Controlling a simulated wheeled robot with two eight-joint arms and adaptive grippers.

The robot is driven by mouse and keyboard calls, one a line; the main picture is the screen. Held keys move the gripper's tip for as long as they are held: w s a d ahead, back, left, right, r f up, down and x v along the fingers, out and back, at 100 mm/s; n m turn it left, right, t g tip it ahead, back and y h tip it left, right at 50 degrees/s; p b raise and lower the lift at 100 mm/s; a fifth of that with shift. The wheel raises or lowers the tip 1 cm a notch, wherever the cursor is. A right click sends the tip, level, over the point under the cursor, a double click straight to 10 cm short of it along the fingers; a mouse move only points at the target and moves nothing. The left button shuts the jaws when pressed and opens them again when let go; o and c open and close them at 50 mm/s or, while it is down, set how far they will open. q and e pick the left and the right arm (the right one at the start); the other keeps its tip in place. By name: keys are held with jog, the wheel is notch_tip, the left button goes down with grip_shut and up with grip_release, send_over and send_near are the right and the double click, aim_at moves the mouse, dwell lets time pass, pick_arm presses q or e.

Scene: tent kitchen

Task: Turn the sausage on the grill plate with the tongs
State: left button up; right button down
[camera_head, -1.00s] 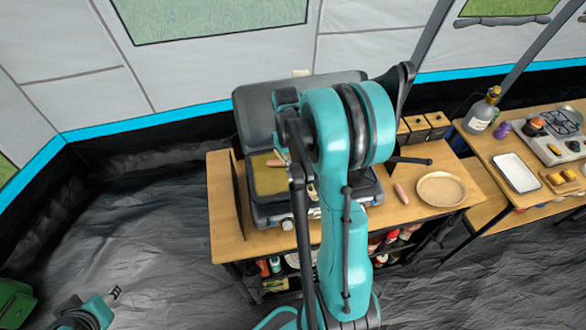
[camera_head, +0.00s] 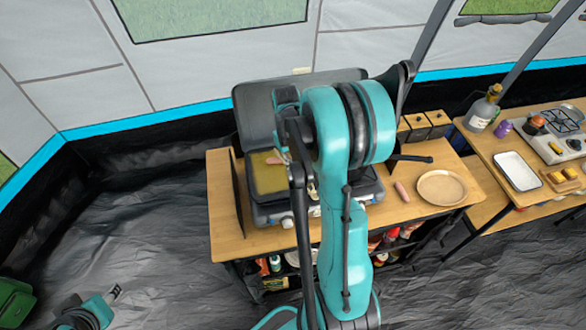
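The grill (camera_head: 259,216) stands on the wooden table with its dark lid raised. Its yellowish plate (camera_head: 268,184) shows left of my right arm, which hides the rest. A small pinkish piece (camera_head: 274,161), perhaps the sausage's end, shows at the plate's upper part beside the arm. Another sausage (camera_head: 402,192) lies on the table to the right of the grill. My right gripper is hidden behind its own arm over the grill, and I cannot make out the tongs. My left gripper (camera_head: 115,291) is low at the left, over the floor and far from the grill; its opening is too small to tell.
A round plate (camera_head: 442,188) lies at the table's right end, with wooden boxes (camera_head: 428,123) behind. A second table at the right holds a bottle (camera_head: 484,108), a white tray (camera_head: 516,171) and a stove (camera_head: 557,145). Items fill the shelf below. A dark panel (camera_head: 238,193) stands left of the grill.

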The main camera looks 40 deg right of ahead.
jog(key=shift+f, duration=0.15)
jog(key=shift+s+a, duration=0.15)
jog(key=shift+s+a+r+b, duration=0.25)
jog(key=shift+s+a+b, duration=0.1)
jog(key=shift+s+a, duration=0.35)
dwell(1.5)
jog(key=shift+s+d+r, duration=0.1)
notch_tip(320, 180, up, 7)
jog(key=p, duration=0.5)
dwell(0.3)
